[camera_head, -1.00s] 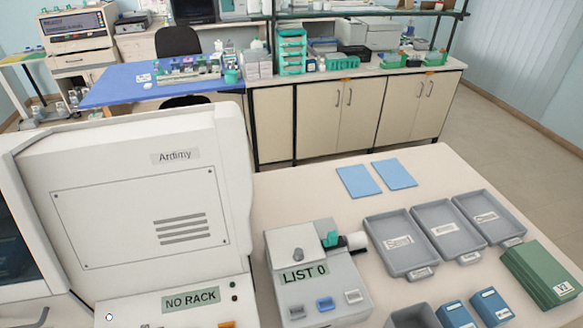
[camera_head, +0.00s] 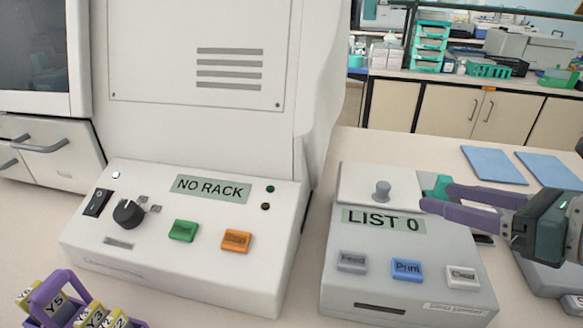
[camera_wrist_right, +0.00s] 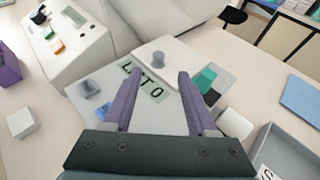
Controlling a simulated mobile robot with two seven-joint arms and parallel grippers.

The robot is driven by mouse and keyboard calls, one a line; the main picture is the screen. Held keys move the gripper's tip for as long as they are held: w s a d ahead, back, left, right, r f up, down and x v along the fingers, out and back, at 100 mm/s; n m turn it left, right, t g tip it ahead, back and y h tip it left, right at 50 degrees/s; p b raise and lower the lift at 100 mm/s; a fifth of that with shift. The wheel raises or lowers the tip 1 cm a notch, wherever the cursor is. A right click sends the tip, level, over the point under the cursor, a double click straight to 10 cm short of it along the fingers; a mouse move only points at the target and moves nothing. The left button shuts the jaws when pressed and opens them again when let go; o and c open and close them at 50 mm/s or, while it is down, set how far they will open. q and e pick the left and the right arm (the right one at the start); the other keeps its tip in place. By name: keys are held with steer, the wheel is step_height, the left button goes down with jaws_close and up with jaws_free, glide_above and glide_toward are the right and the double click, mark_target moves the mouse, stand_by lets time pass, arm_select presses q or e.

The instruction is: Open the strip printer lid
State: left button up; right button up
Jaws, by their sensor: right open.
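The strip printer (camera_head: 345,288) is a pale grey box with a green "LIST 0" display and several buttons on its front slope. Its lid (camera_head: 352,183) is a flat light panel on top with a small grey knob (camera_head: 382,191), and looks closed. My right gripper (camera_head: 436,199) reaches in from the right with open, empty purple fingers, their tips just right of the lid. In the right wrist view the lid (camera_wrist_right: 178,50) and knob (camera_wrist_right: 158,58) lie beyond the fingertips (camera_wrist_right: 160,76). A teal part (camera_head: 437,186) on the printer's right side is partly hidden by the fingers. My left gripper is not in view.
A large white machine (camera_head: 85,245) with a "NO RACK" display stands close left of the printer. A purple rack (camera_head: 48,298) with yellow-labelled items is at lower left. Blue sheets (camera_head: 494,164) lie behind right. A grey tray (camera_wrist_right: 295,145) is right of the printer.

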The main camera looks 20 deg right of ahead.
mark_target(388, 188)
steer(key=shift+w+f, duration=0.2)
steer(key=shift+f, duration=0.15)
steer(key=shift+w+a, duration=0.1)
steer(key=shift+w, duration=0.15)
steer(key=b+x, duration=0.1)
steer(key=x, duration=0.8)
steer(key=shift+a+f+b, duration=0.1)
steer(key=shift+a+b, duration=0.1)
steer(key=shift+b, duration=0.1)
jaws_close()
stand_by(0.5)
